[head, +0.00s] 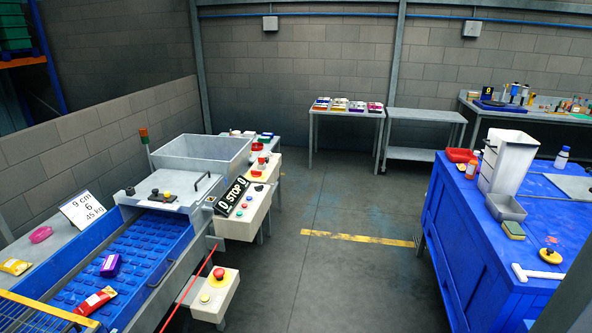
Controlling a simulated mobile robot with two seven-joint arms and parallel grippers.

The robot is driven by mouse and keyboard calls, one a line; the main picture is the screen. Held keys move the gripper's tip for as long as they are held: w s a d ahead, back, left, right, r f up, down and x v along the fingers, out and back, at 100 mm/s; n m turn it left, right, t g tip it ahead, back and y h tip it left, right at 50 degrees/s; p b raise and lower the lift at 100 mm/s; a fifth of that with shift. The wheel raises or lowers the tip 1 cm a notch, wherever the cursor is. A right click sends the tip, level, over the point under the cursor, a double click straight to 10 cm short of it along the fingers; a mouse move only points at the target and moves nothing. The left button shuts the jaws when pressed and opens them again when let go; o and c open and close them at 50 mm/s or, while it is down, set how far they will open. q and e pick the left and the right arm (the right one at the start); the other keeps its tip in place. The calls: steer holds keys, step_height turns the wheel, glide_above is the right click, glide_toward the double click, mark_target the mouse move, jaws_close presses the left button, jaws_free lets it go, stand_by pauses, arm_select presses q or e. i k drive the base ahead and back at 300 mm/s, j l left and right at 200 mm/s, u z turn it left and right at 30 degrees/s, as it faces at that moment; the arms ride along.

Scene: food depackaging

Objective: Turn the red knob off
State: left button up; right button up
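Several red controls are in the head view, and I cannot tell which one is the task's red knob. One red mushroom-shaped knob (219,273) sits on a yellow base on a low white box (219,296) beside the conveyor. Another red knob (262,159) stands on a yellow plate at the far end of the white control panel (238,228). The panel also carries small coloured buttons and a black sign (233,194) reading "0 STOP 0". Whether any knob is turned on or off is too small to tell. Neither of my grippers is in view.
A blue conveyor (130,262) with several packages lies at left, with a grey bin (203,154) behind it. A blue table (470,215) with containers stands at right. The floor (340,285) between them is clear, crossed by a yellow stripe (358,238).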

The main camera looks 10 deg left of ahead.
mark_target(255, 173)
steer(key=i+j+u, duration=0.1)
steer(key=i+u, duration=0.35)
steer(key=i, duration=0.65)
steer(key=i+u, duration=0.1)
steer(key=i, duration=0.65)
steer(key=i+l+u, duration=0.1)
steer(key=i, duration=0.65)
steer(key=i+l+u, duration=0.1)
steer(key=i, duration=0.65)
steer(key=i+l+u, duration=0.35)
steer(key=i+u, duration=0.15)
steer(key=i+l+u, duration=0.5)
steer(key=i+l, duration=0.1)
steer(key=i, duration=0.05)
